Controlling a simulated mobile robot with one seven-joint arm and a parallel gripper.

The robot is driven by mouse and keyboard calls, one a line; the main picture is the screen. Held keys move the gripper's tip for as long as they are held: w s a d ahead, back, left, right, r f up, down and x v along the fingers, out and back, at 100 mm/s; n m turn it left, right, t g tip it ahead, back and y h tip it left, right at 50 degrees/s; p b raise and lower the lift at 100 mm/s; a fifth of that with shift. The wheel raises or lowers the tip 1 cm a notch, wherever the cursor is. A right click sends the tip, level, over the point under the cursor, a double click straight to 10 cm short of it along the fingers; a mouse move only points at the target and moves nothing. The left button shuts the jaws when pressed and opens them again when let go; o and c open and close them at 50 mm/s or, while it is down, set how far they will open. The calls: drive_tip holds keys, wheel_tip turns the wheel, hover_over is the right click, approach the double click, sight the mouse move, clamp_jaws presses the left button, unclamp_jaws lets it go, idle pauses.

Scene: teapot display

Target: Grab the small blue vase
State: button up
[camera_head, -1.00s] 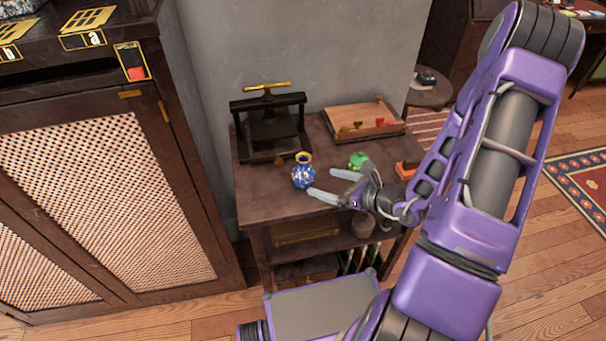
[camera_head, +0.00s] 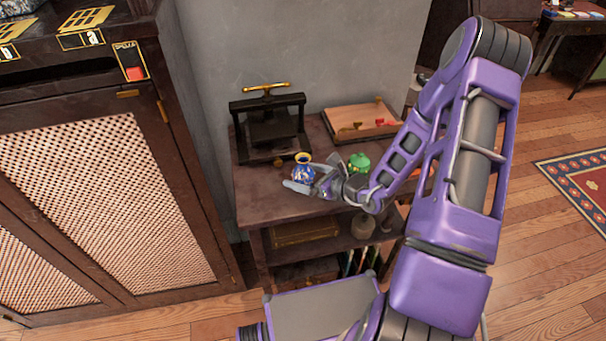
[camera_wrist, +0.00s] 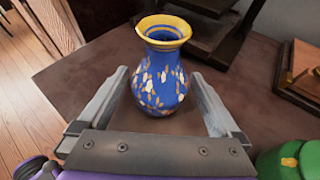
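The small blue vase (camera_head: 304,172) has a yellow rim and white and orange flecks. It stands upright on the dark wooden table (camera_head: 262,205), near its left side. In the wrist view the vase (camera_wrist: 160,80) is between the two fingers of my gripper (camera_wrist: 158,88). The fingers are spread, with a gap visible on both sides of the vase. In the head view my gripper (camera_head: 306,178) is at the vase, with one finger in front of it and the other to its right.
A green lidded pot (camera_head: 359,162) stands right of the vase, also close to my gripper in the wrist view (camera_wrist: 290,158). A dark press (camera_head: 272,130) stands behind. A wooden tray (camera_head: 362,122) is at the back right. The table's front left is clear.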

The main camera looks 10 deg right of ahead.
drive_tip(key=c, duration=1.4)
drive_tip(key=shift+o, duration=0.2)
drive_tip(key=shift+r, duration=0.1)
